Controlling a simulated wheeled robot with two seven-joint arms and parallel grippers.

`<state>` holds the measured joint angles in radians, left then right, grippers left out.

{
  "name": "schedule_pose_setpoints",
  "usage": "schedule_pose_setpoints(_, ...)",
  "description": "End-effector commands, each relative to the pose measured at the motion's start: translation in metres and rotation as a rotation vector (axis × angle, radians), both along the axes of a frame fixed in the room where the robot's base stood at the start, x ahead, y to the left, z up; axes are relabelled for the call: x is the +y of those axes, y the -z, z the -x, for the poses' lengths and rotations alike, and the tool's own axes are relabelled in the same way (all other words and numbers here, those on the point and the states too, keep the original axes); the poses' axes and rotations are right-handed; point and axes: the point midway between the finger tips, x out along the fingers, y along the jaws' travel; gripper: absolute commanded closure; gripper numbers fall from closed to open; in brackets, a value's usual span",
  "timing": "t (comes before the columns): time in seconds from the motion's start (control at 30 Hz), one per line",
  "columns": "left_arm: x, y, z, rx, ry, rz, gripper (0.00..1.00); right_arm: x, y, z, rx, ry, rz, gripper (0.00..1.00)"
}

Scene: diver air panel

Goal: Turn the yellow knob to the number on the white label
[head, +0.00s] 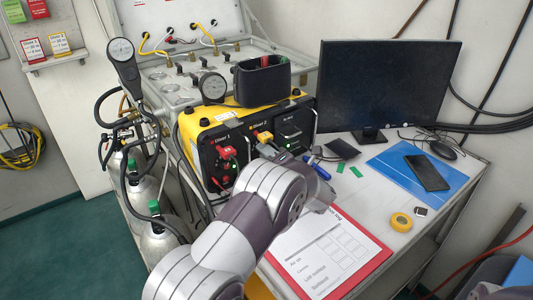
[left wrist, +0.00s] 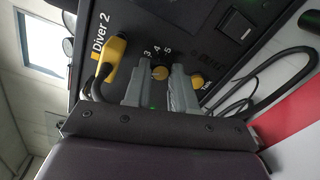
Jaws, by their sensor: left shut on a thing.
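The yellow knob (left wrist: 160,73) is on the black panel face below the printed "Diver 2", with the numbers 3, 4 and 5 beside it. My left gripper (left wrist: 161,80) has one grey finger on each side of the knob and is shut on it. In the head view my left gripper (head: 275,153) is at the front of the yellow-cased diver panel (head: 194,140), and my arm hides the knob there. A small white label (head: 222,116) is on the yellow casing; its print is too small to read. My right gripper is not in view.
A red clipboard (head: 337,252), monitor (head: 388,85) and phone (head: 427,172) are on the table. Cables run beside the panel.

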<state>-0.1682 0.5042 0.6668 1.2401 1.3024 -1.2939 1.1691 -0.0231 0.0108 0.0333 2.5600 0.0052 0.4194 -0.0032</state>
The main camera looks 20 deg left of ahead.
Motion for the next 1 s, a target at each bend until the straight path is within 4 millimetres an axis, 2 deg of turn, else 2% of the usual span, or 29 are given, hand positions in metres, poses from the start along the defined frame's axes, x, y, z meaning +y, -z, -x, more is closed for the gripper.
schedule_pose_setpoints(0.4,-0.0003,-0.0004,-0.0003,0.138,0.001,-0.081,1.00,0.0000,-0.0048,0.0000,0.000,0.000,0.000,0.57)
schedule_pose_setpoints(0.93,-0.0003,-0.0002,-0.0004,0.154,0.001,-0.091,1.00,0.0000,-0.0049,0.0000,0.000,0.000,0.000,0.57)
schedule_pose_setpoints(0.97,-0.0003,-0.0002,-0.0004,0.154,0.001,-0.091,0.65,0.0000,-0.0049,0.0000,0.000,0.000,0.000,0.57)
schedule_pose_setpoints(1.0,-0.0003,-0.0002,-0.0004,0.154,0.001,-0.091,0.52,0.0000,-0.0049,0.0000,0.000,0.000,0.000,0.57)
